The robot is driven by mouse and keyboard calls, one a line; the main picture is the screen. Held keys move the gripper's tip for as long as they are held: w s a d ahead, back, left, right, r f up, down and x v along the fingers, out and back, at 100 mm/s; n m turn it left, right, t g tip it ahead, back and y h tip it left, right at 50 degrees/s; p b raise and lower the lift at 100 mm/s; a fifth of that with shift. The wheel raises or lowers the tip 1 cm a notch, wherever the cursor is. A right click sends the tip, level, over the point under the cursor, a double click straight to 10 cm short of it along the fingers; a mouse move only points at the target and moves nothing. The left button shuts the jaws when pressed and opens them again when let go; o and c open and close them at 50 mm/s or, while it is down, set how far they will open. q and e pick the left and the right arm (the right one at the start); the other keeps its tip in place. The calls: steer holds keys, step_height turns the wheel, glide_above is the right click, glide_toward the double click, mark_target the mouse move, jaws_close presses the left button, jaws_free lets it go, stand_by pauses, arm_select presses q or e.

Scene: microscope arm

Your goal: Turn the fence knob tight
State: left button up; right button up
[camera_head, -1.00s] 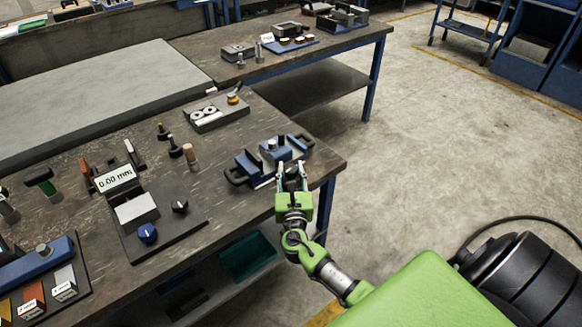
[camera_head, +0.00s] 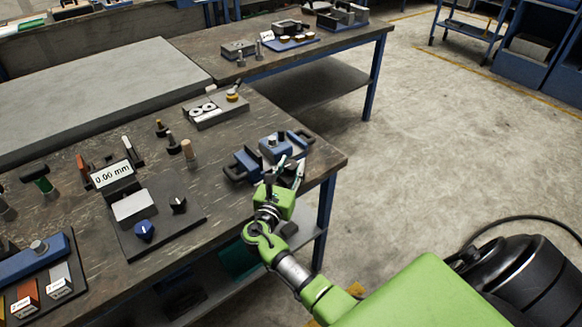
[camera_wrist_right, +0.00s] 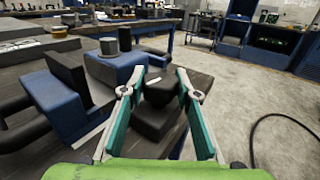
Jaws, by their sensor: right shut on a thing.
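The fence fixture (camera_head: 247,163) is a blue and black device near the right corner of the front bench; it also shows in the right wrist view (camera_wrist_right: 65,105). The black fence knob (camera_wrist_right: 158,89), with a short white mark on top, sits at its near side. My right gripper (camera_head: 285,171) is at this near side. In the right wrist view, its two teal-lined fingers (camera_wrist_right: 156,82) stand on either side of the knob and are shut on it. In the head view the fingers hide the knob. My left gripper is in neither view.
To the left is a dark panel (camera_head: 185,222) with a 0.00 mm display (camera_head: 112,173), a blue knob (camera_head: 144,231) and a black knob (camera_head: 178,205). Several small handled tools stand behind it. Open floor (camera_head: 440,150) lies right of the bench.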

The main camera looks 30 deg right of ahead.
steer(key=shift+r, duration=0.1)
steer(key=o, duration=1.1)
steer(key=shift+a, duration=0.1)
steer(key=shift+s+a, duration=0.2)
steer(key=shift+a, duration=0.05)
steer(key=v, duration=1.1)
steer(key=shift+s, duration=0.15)
